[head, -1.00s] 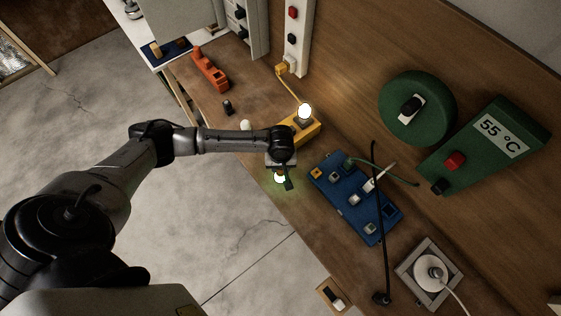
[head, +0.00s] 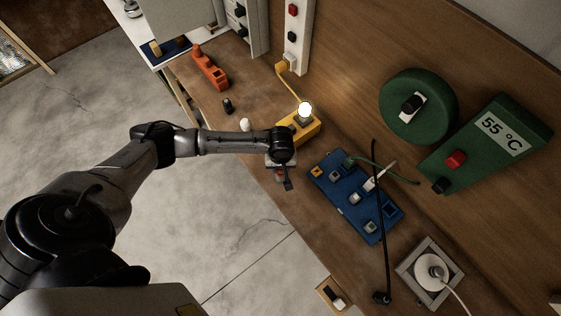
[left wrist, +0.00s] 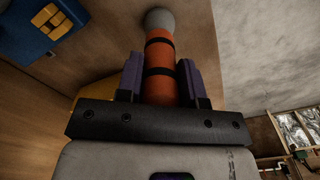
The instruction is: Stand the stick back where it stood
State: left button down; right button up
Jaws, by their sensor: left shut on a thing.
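The stick (left wrist: 160,62) is orange with black bands and a rounded grey tip, shown large in the left wrist view. My left gripper (left wrist: 160,82) is shut on it, one finger on each side. In the head view my left gripper (head: 285,182) is over the front part of the wooden bench, between the yellow lamp box and the blue board. Only a small orange bit of the stick (head: 279,175) shows there, the rest hidden by my gripper. No glow shows at its tip. I cannot tell which spot it stood in. My right gripper is not in view.
The yellow box (head: 305,131) with a lit bulb stands behind my gripper. The blue board (head: 335,190) with plugs and cables lies to the right. A black knob (head: 228,106), a white knob (head: 245,124) and an orange block (head: 211,71) are farther left on the bench.

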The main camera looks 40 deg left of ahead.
pick_arm(q)
jog(key=shift+f, duration=0.45)
jog(key=c, duration=0.7)
grip_release()
jog(key=shift+r, duration=0.15)
notch_tip(320, 180, up, 14)
jog(key=shift+f+p, duration=0.2)
jog(key=shift+p, duration=0.2)
